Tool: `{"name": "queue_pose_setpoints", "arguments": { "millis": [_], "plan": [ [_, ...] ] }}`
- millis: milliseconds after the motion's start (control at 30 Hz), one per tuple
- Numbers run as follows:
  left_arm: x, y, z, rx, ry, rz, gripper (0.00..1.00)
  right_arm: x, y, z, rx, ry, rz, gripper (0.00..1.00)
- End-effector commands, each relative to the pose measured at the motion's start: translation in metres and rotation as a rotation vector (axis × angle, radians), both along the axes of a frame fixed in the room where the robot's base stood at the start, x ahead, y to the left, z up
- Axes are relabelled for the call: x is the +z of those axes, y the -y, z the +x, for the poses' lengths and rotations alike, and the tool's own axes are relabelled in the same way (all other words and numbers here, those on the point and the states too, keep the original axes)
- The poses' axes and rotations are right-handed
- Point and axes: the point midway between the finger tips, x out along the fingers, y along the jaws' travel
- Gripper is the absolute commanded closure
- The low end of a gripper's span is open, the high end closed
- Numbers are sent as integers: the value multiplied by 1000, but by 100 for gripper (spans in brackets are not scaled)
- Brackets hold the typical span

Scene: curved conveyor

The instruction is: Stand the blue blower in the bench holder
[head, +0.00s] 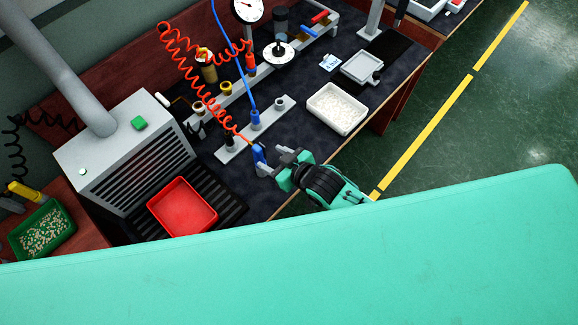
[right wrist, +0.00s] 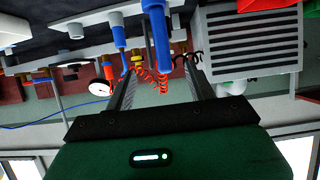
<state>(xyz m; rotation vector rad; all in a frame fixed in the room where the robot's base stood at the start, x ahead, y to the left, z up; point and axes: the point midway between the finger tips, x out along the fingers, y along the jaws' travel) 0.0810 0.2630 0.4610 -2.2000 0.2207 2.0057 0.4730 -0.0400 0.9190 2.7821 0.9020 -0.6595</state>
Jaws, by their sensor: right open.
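The blue blower (head: 259,154) is at the front edge of the grey bar, with the red coiled hose running to its top. I cannot tell whether it stands on the bench or hangs. In the right wrist view, the blower (right wrist: 158,35) shows large, between the fingertips. My right gripper (head: 272,160) is open, its fingertips beside the blower. The likely bench holder is a grey bar (head: 268,122) with several sockets behind the blower. One socket holds a blue tool (head: 255,118) on a blue hose; a grey socket (head: 281,104) looks empty. My left gripper is out of view.
A white tray (head: 337,108) of pale parts lies right of the bar. A red tray (head: 182,206) and a grey vented box (head: 130,150) stand at left. A dial gauge (head: 248,10) stands at the back. Dark bench mat is clear between bar and white tray.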

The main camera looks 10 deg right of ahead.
Motion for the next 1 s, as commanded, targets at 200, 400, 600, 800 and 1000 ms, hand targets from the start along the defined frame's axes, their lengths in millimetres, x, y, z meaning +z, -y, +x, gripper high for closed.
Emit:
{"name": "queue_pose_setpoints", "arguments": {
  "millis": [200,400,600,800,1000],
  "plan": [
    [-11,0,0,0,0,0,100,15,20,-29,1,-1,0,45],
    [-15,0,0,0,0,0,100,26,32,-43,0,-1,1,45],
    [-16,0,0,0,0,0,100,30,35,-48,0,-1,1,45],
    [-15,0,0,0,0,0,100,30,35,-48,0,-1,1,45],
    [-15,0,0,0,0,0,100,30,34,-47,0,-1,1,45]
  ]
}}
